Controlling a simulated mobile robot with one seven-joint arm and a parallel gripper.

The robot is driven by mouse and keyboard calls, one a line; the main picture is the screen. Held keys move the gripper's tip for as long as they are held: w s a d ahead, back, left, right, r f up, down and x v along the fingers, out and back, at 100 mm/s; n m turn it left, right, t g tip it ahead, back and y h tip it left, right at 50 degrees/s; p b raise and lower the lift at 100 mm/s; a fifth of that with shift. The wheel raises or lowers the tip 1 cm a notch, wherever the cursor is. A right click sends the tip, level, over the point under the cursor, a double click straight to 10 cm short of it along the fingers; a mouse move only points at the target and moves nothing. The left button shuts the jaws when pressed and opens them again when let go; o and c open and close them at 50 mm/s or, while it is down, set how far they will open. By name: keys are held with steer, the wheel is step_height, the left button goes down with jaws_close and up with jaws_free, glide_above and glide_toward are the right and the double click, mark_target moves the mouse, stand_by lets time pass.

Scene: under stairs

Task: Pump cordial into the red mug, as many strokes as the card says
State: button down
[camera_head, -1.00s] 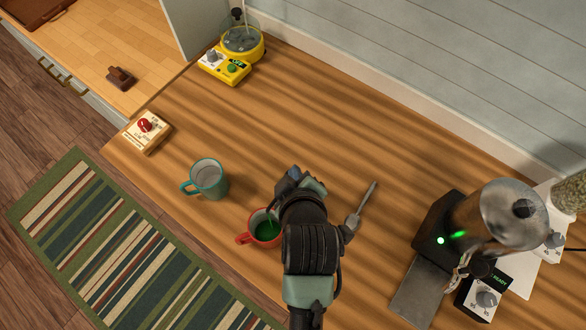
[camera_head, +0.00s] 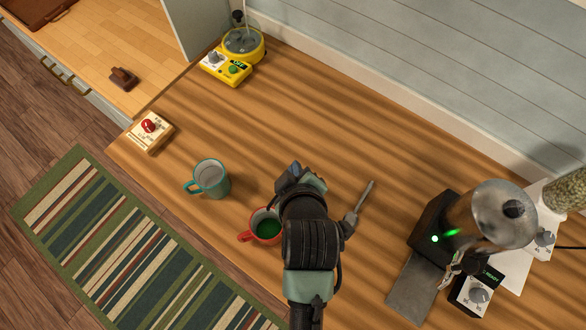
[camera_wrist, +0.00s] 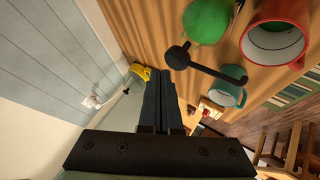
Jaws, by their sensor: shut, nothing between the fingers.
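The red mug (camera_head: 266,225) stands upright on the wooden counter with green liquid in it, partly behind my arm. In the wrist view the red mug (camera_wrist: 275,42) is at top right. A rounded green container (camera_wrist: 207,20) and a black pump head with a spout (camera_wrist: 205,66) show beside it, the spout reaching toward the mug.
A teal mug (camera_head: 209,178) stands left of the red mug. A yellow device (camera_head: 233,62) is at the back. A black and metal machine (camera_head: 490,220) stands right, with a grey plate (camera_head: 413,285) before it.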

steer(key=shift+r+p, duration=2.45)
steer(key=shift+r, duration=0.2)
steer(key=shift+f, duration=0.15)
steer(key=w+r+m+t+b, duration=0.2)
steer(key=w+r+t+b, duration=0.25)
steer(key=r, duration=0.55)
steer(key=w+r+m+t+b, duration=0.2)
steer(key=w+r+t+b, duration=0.15)
steer(key=w+r, duration=0.45)
steer(key=s+r+m+t+b, duration=0.3)
steer(key=s+r+t, duration=0.2)
steer(key=r, duration=0.8)
steer(key=s+r+m+t+h+b, duration=0.1)
steer(key=s+r+m+t+b, duration=0.2)
steer(key=r, duration=1.1)
steer(key=s+t, duration=0.2)
steer(key=s, duration=0.3)
steer(key=shift+a+r, duration=0.15)
steer(key=shift+r, duration=0.05)
